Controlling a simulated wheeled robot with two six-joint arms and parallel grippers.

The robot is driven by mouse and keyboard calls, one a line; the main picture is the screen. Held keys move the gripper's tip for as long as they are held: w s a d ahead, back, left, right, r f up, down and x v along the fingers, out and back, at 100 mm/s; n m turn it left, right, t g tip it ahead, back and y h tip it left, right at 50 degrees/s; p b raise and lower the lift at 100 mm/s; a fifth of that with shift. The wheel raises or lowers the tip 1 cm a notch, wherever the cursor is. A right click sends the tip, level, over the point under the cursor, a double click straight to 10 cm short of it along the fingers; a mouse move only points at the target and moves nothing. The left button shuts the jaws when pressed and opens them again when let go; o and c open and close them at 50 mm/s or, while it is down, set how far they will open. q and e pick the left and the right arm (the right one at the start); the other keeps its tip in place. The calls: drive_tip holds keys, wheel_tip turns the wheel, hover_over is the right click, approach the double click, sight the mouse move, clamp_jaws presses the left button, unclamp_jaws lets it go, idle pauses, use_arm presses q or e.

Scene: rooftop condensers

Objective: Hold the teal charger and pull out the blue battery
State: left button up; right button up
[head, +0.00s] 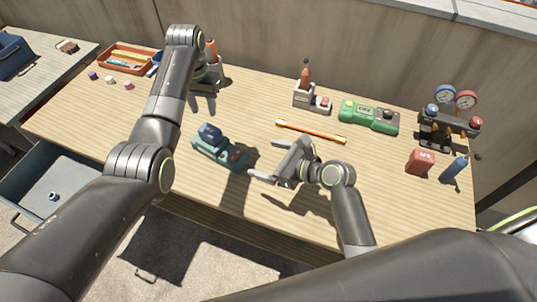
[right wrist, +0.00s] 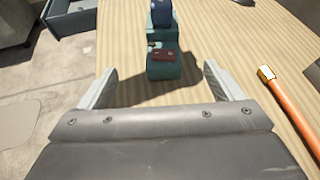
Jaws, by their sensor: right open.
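The teal charger (head: 231,158) stands on the wooden workbench, left of the middle, with the blue battery (head: 210,132) seated upright at its far left end. In the right wrist view the charger (right wrist: 163,69) lies ahead, between the fingertips in the picture, with the battery (right wrist: 161,14) behind it, cut by the top edge. My right gripper (head: 269,160) is open and empty, just right of the charger and apart from it. My left gripper (head: 207,80) hangs beyond the charger near the bench's back; its fingers are mostly hidden by its own wrist.
An orange tray (head: 128,60) sits back left. An open drawer (head: 50,180) juts out left.

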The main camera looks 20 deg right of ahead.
sight(219, 144)
drive_tip(key=shift+m, duration=0.3)
drive_tip(key=x, duration=1.7)
drive_tip(key=shift+w+a+r, duration=0.1)
drive_tip(key=shift+w+r, duration=0.05)
drive_tip(key=shift+w, duration=0.35)
drive_tip(key=c, duration=1.4)
